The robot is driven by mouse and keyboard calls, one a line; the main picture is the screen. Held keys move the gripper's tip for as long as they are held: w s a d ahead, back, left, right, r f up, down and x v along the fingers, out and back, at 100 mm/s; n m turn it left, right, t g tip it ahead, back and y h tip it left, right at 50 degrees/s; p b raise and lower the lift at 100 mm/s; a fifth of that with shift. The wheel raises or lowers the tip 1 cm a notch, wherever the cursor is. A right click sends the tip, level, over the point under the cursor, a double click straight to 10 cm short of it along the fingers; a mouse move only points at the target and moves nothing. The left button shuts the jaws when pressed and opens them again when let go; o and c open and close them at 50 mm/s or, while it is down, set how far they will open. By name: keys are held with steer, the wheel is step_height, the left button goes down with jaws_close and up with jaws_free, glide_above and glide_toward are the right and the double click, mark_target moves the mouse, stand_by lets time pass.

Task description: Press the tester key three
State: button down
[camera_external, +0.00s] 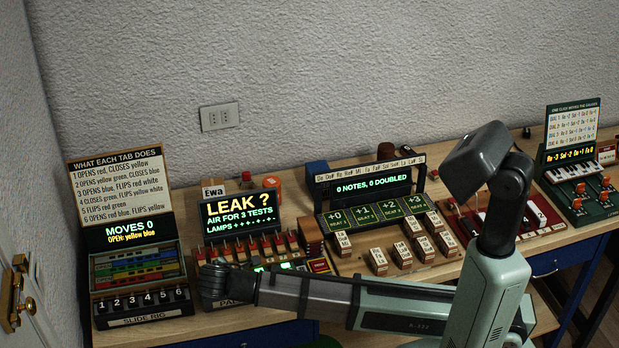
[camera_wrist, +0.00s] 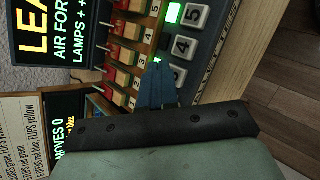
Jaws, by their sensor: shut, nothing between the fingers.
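The tester (camera_external: 241,209) is the unit with the lit "LEAK ? AIR FOR 3 TESTS" screen, left of centre. In the wrist view its screen (camera_wrist: 62,30) is at the upper left. Key three cannot be read and seems hidden behind the fingers. In the external view my gripper (camera_external: 213,282) covers the tester's front left; contact is unclear.
The tester's red-topped levers (camera_wrist: 122,80) stand close left of my fingers. The slide rig (camera_external: 137,270) is to the left and the note unit (camera_external: 372,207) with loose blocks to the right. Bare wood table (camera_wrist: 222,72) lies beyond the number keys.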

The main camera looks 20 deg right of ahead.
steer(key=shift+f, duration=0.1)
stand_by(0.3)
steer(key=shift+f, duration=0.4)
steer(key=shift+r, duration=0.5)
stand_by(0.4)
steer(key=shift+r, duration=3)
